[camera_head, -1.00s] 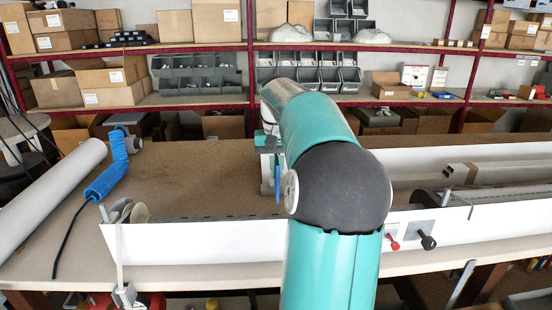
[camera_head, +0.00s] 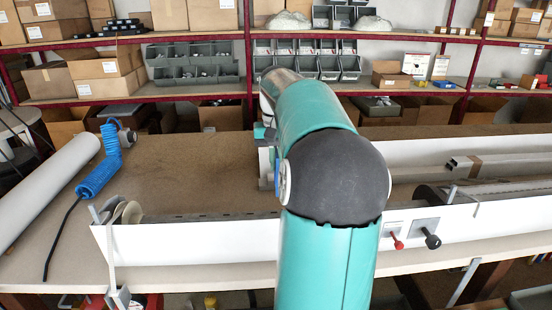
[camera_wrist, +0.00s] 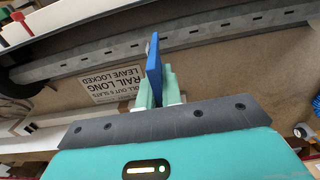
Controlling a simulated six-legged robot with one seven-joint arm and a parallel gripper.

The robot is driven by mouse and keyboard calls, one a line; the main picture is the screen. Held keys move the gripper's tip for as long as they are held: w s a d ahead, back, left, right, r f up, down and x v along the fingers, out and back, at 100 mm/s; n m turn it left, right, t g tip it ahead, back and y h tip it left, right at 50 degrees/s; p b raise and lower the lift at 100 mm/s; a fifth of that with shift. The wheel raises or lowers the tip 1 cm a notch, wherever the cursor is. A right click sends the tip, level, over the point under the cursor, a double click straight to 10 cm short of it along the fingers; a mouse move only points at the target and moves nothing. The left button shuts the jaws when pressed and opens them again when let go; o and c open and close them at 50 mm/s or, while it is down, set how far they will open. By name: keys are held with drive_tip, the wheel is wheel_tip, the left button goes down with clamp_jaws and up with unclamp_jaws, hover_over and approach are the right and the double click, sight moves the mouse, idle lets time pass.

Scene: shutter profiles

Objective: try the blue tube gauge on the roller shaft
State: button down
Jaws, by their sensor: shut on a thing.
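My gripper (camera_wrist: 155,86) is shut on a flat blue piece, which I take as the blue tube gauge (camera_wrist: 154,55). The gauge stands out past the green fingers in the wrist view. Beyond it a long grey slotted bar (camera_wrist: 190,55) runs across; I cannot tell whether it is the roller shaft. The gauge looks apart from it. My gripper is mostly hidden behind my arm there.
A white front panel (camera_head: 190,243) runs along the bench (camera_head: 190,165). A blue coiled hose (camera_head: 98,177) and a white roll (camera_head: 45,185) lie at left. A label (camera_wrist: 112,86) shows in the wrist view. Red and black knobs (camera_head: 431,240) stick out at right.

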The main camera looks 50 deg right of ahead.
drive_tip(key=shift+w+a+f, duration=0.1)
drive_tip(key=shift+w+f, duration=0.1)
drive_tip(key=shift+f, duration=3.85)
drive_tip(key=shift+f, duration=0.7)
